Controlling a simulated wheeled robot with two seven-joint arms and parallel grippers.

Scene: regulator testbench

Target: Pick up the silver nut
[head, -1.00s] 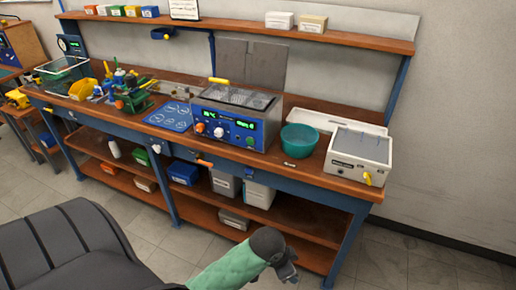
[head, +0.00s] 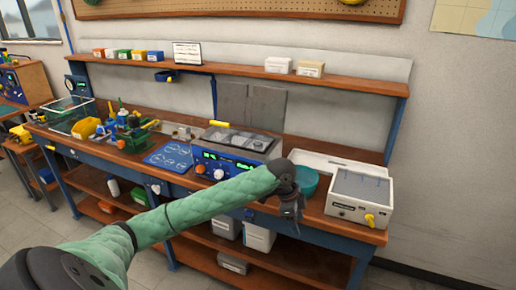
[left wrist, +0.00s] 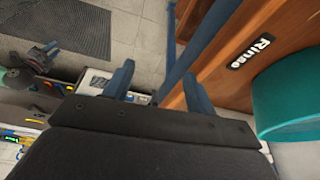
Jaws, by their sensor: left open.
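I cannot make out a silver nut in either view. My left gripper (head: 291,208) is open and empty, in front of the bench's front edge and just left of the white box. Its two fingers (left wrist: 159,85) are spread in the left wrist view, over floor and the bench edge.
A metal machine with a blue panel (head: 217,165) stands left of the bowl. A white box (head: 360,190) with a yellow lever stands right. A blue mat (head: 170,156), green-and-blue tools (head: 130,130) and a yellow bin (head: 84,128) lie farther left. A shelf (head: 240,66) runs above.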

